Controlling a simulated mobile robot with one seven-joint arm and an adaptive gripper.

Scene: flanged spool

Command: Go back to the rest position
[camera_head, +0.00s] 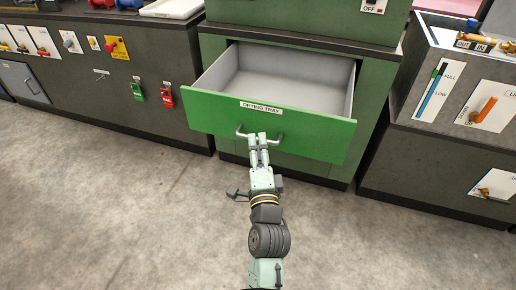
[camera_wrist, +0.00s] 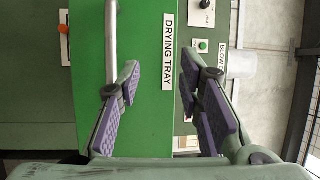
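My gripper (camera_head: 258,143) is in front of the green drying tray drawer (camera_head: 310,130), at its metal handle (camera_head: 243,133). The drawer is pulled out and its grey inside looks empty. In the wrist view my gripper (camera_wrist: 167,92) has its two purple-padded fingers wide apart, with the green front and its DRYING TRAY label between and beyond them. The handle bar (camera_wrist: 111,40) shows beside the left finger, which partly hides its lower end. I cannot tell whether that finger touches it. Nothing is held.
A dark cabinet with switches and valves (camera_head: 110,75) stands to the left. A grey unit with gauge and levers (camera_head: 450,120) stands to the right. The green machine (camera_head: 310,20) rises above the drawer. The concrete floor (camera_head: 130,220) in front is clear.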

